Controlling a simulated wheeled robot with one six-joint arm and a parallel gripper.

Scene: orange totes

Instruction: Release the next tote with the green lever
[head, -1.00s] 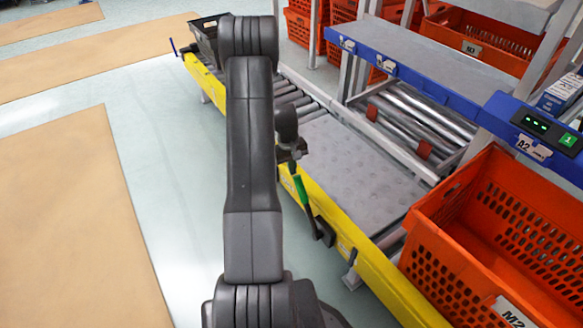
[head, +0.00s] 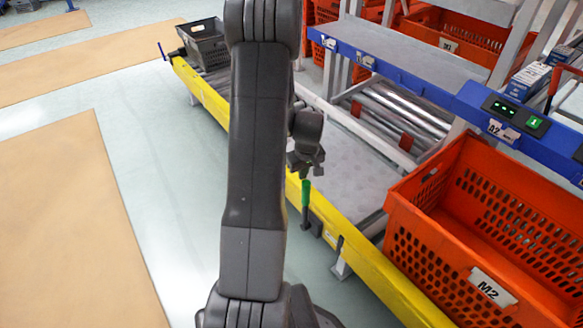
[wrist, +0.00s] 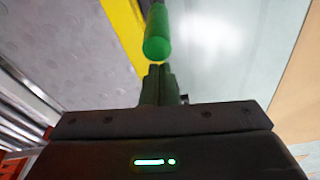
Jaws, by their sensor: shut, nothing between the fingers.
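The green lever (head: 306,194) stands on the outer side of the yellow conveyor rail, with its green handle upward and a dark mount at its base. My gripper (head: 305,172) is right above the top of the handle. In the wrist view the shut, empty fingers (wrist: 159,84) point at the rounded end of the green handle (wrist: 157,40); whether they touch it I cannot tell. An orange tote labelled M2 (head: 440,225) sits at the right end of the conveyor. A dark grey tote (head: 203,45) stands at the far left end.
The yellow rail (head: 375,270) runs along the conveyor's front. A blue shelf edge (head: 400,72) with a display and green button (head: 533,122) overhangs behind. More orange totes (head: 460,35) sit at the back. The floor at left is clear, with brown mats (head: 60,220).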

